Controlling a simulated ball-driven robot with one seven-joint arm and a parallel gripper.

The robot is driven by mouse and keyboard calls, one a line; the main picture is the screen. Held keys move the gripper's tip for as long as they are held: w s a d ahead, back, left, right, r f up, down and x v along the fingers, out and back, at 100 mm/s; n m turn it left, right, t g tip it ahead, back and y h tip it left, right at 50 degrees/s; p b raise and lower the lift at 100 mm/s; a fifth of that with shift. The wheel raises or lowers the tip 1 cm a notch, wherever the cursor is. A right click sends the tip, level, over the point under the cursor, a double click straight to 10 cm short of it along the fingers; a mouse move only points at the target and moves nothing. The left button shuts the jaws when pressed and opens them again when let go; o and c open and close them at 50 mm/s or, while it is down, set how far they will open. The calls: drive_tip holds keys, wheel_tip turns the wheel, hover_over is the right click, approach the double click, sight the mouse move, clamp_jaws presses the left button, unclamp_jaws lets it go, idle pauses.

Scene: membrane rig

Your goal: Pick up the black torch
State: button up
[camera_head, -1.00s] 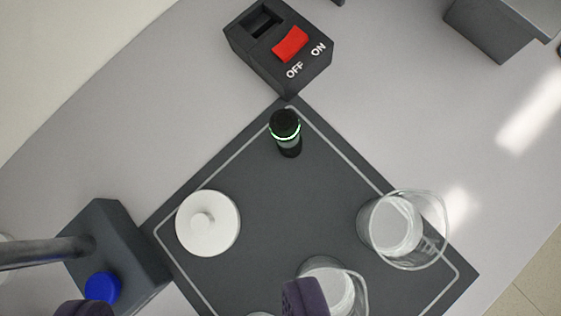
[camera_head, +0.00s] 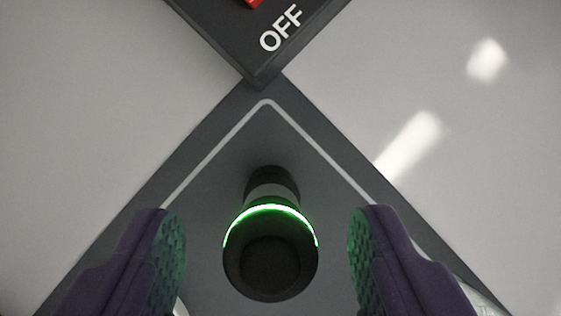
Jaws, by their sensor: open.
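The black torch (camera_head: 270,262) stands upright on the dark grey mat, near the mat's top corner. It has a glowing green ring around its head and is seen from above. My gripper (camera_head: 266,245) is open, with one purple finger to the left of the torch and the other to its right. There is a gap between the torch and each finger pad. The green light shows on both textured pads.
The black switch box (camera_head: 225,40) marked OFF, with part of a red switch, lies just beyond the mat's corner. The mat (camera_head: 318,118) has a pale border line. Slivers of a white lid and a glass show at the bottom edge. The light table is clear on both sides.

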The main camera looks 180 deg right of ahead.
sight(271, 198)
drive_tip(key=b+x, duration=0.1)
drive_tip(key=x, duration=0.2)
drive_tip(key=shift+f, duration=0.15)
drive_tip(key=shift+c, duration=0.3)
clamp_jaws()
